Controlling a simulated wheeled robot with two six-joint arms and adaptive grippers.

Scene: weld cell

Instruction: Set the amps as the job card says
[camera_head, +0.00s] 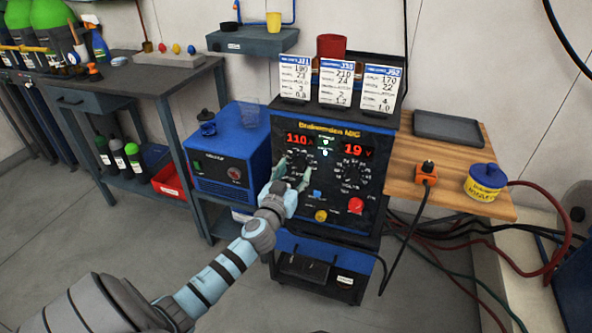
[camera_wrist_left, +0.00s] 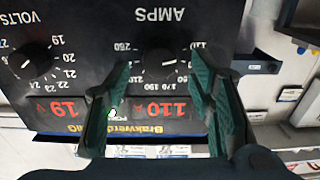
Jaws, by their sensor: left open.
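The welding machine (camera_head: 332,222) has a dark front panel. Its red displays read 110 A (camera_head: 298,139) and 19 V (camera_head: 356,152). The amps knob (camera_wrist_left: 160,62) shows in the left wrist view, upside down, with its number scale around it. My left gripper (camera_head: 291,176) is open in front of the amps dial, its green fingers on either side of the knob in the wrist view; I cannot tell whether they touch it. The volts knob (camera_wrist_left: 33,61) is beside it. Three job cards (camera_head: 295,78) (camera_head: 336,83) (camera_head: 382,88) stand on top. My right gripper is out of view.
A blue box unit (camera_head: 232,158) stands left of the welder. A wooden shelf (camera_head: 440,150) on the right holds a dark tray (camera_head: 447,127) and a blue-lidded yellow pot (camera_head: 487,182). Cables hang at the lower right. A workbench (camera_head: 120,86) stands at the left.

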